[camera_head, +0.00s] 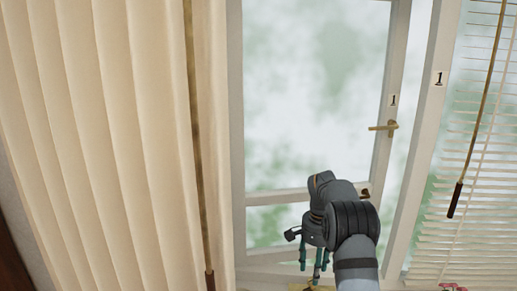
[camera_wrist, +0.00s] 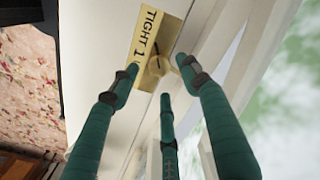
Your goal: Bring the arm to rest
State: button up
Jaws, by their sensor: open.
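My gripper (camera_head: 315,266) hangs at the lower middle of the head view, in front of the lower part of a white-framed window (camera_head: 382,85). Its teal fingers point down, spread and empty.
A brass handle (camera_head: 384,127) sits on the window sash, which stands ajar from its frame (camera_head: 432,110). A cream curtain (camera_head: 100,130) hangs left, a blind (camera_head: 470,200) right, with a dark-tipped rod (camera_head: 473,145). A speckled pinkish surface (camera_wrist: 32,85) lies left in the wrist view.

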notch_tip(320, 180, up, 8)
notch_tip(320, 180, down, 11)
jog(key=shift+s+r, duration=0.1)
jog(key=shift+s, duration=0.05)
jog(key=shift+f, duration=0.3)
jog(key=n+p, duration=0.3)
jog(key=n, duration=0.3)
jog(key=shift+r, duration=0.15)
jog(key=n+p, duration=0.2)
jog(key=n, duration=0.3)
jog(key=n+p, duration=0.4)
jog(key=n, duration=0.3)
jog(key=n+p, duration=0.3)
jog(key=shift+n, duration=0.4)
jog(key=shift+f+n, duration=0.2)
jog(key=shift+n, duration=0.2)
